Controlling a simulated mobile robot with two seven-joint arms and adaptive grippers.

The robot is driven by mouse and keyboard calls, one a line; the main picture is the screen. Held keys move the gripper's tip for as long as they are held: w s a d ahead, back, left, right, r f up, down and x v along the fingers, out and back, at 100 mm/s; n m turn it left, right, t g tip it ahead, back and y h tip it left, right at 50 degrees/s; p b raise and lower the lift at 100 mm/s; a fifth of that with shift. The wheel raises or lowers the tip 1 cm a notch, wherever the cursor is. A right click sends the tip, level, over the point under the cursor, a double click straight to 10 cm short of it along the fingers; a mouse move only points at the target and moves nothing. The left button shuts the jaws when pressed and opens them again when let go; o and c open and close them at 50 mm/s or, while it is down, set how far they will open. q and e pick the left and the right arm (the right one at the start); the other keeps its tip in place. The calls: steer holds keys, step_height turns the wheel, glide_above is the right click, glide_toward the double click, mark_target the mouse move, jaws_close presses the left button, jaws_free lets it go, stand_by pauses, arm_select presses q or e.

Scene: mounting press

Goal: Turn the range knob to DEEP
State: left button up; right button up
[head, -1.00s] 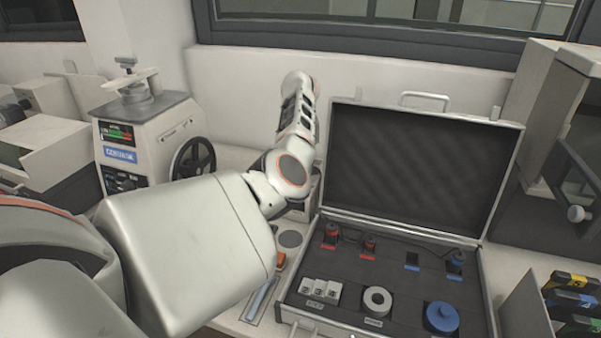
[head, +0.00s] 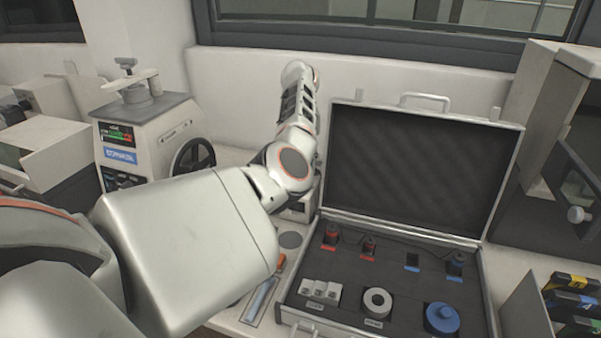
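I cannot make out a range knob or a DEEP marking in the head view. A small pale device (head: 298,211) stands on the bench behind my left arm. The arm hides most of it, including any knob on it. My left arm comes in from the left, crosses in front of the bench and bends upward beside the case. Its gripper is not visible. My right gripper is not in view. At the left stands a grey machine (head: 168,140) with a small lit display (head: 119,134), a blue label and a black handwheel (head: 194,158).
An open case (head: 410,108) lies right of my arm, holding red and blue plugs, white blocks, a white ring (head: 377,302) and a blue round part (head: 441,317). A flat tray (head: 262,300) is left of it. Yellow-and-black boxes (head: 572,299) stand at the far right.

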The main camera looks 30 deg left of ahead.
arm_select(q)
step_height(320, 180, up, 9)
stand_by(0.3)
stand_by(0.5)
